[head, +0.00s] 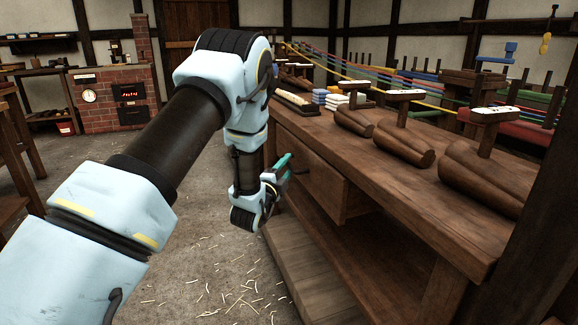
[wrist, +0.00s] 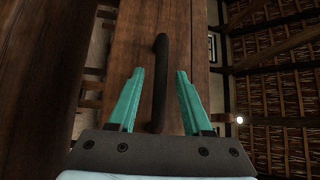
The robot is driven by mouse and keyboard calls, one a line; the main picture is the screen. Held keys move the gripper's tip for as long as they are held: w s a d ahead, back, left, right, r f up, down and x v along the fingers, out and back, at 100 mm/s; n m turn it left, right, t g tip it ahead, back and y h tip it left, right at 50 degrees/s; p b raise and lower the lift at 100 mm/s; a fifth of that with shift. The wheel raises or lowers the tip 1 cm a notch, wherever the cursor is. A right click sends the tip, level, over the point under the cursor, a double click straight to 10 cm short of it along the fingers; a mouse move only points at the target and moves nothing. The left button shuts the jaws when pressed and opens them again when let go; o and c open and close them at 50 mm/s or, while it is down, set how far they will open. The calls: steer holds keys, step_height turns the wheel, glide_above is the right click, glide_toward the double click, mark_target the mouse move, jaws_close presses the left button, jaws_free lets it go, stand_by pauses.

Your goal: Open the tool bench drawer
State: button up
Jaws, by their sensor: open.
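The tool bench (head: 395,175) is a long wooden bench on the right in the head view. Its drawer (head: 318,182) has a plain wooden front below the top; whether it stands slightly out I cannot tell. In the wrist view the drawer front (wrist: 178,40) carries a dark bar handle (wrist: 160,85). My gripper (head: 285,165) is at the drawer front in the head view, partly hidden by my arm. In the wrist view my gripper (wrist: 160,75) is open, with one teal finger on each side of the handle. Neither finger visibly touches it.
Several wooden mallet-like tools (head: 405,140) and small coloured blocks (head: 335,97) lie on the bench top. A lower shelf (head: 325,265) runs under the drawer. The straw-strewn floor (head: 205,275) left of the bench is clear. A brick stove (head: 115,97) stands at the back left.

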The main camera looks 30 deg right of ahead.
steer(key=shift+w+d, duration=0.45)
steer(key=shift+d, duration=0.05)
jaws_close()
stand_by(1.2)
